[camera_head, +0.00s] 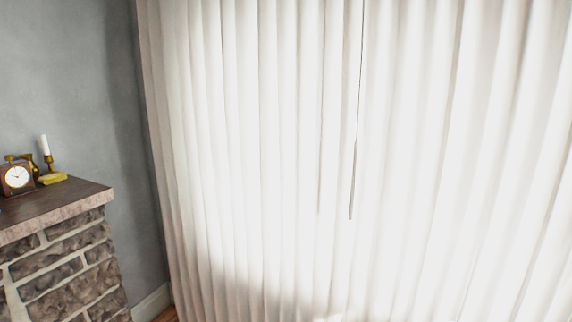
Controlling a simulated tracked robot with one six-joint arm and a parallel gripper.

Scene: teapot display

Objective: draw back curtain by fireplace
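A white pleated curtain (270,150) fills most of the view and hangs closed from the top edge of the picture down past the bottom. A thin dark rod or narrow gap (353,180) runs down near its middle and ends partway; I cannot tell which it is. The stone fireplace (65,265) with a dark wooden mantel (60,205) stands at the left, apart from the curtain. My gripper is not in view.
A small clock (16,178) and a white candle in a brass holder (46,155) stand on the mantel. A grey wall (75,80) lies between mantel and curtain. A strip of wooden floor (167,314) shows at the bottom left.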

